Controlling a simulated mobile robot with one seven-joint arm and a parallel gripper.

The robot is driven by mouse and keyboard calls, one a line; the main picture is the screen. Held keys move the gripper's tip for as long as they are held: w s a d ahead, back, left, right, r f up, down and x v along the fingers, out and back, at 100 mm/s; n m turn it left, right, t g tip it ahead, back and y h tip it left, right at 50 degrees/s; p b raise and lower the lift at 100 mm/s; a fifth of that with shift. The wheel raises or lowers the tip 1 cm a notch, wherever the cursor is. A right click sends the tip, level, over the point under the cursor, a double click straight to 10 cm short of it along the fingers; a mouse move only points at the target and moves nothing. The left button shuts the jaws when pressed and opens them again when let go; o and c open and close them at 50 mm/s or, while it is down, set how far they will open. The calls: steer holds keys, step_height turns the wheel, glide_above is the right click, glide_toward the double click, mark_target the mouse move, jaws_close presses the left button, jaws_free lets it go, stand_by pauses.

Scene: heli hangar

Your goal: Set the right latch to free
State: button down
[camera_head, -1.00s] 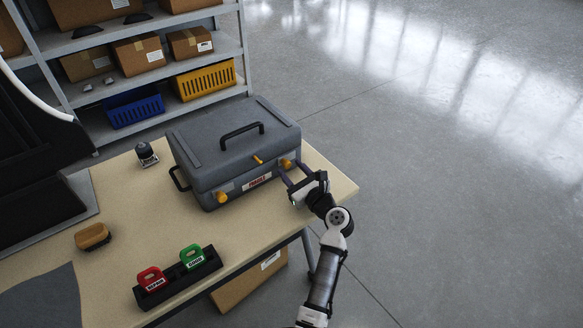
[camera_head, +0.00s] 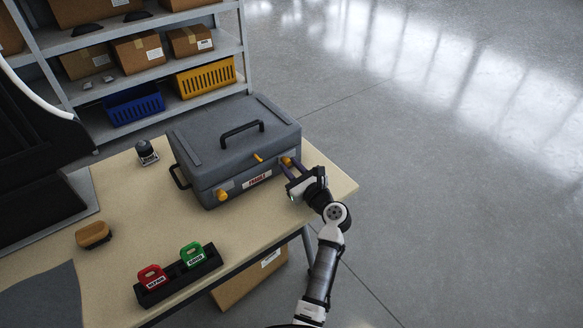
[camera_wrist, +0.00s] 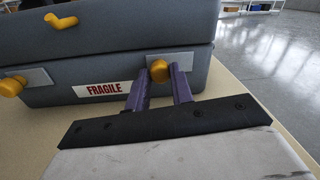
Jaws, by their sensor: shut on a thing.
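A grey case (camera_head: 210,150) lies shut on the table, with a black handle on its lid. Its front carries a "FRAGILE" label, a left yellow latch (camera_head: 221,195) and a right yellow latch (camera_head: 287,162). The latches also show in the wrist view, the left one (camera_wrist: 12,86) at the edge and the right one (camera_wrist: 159,70) at the centre. My gripper (camera_wrist: 158,85) has its two purple fingers around the right latch knob, shut on it. It also shows at the case's front right in the head view (camera_head: 288,168). A yellow lever (camera_wrist: 62,21) sits on the lid's front, between the latches.
A black holder (camera_head: 180,277) with red (camera_head: 152,276) and green (camera_head: 192,254) tagged pieces stands at the table front. A wooden-topped brush-like item (camera_head: 93,235) and a small dark-topped object (camera_head: 147,152) lie to the left. Shelves (camera_head: 150,75) stand behind. Floor to the right is clear.

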mark_target(292, 153)
steer(key=w+d, duration=0.2)
steer(key=d, duration=0.1)
steer(key=c, duration=1.2)
jaws_free()
steer(key=b+v, duration=0.2)
steer(key=v, duration=1.1)
steer(key=shift+s, duration=0.4)
steer(key=shift+d, duration=0.1)
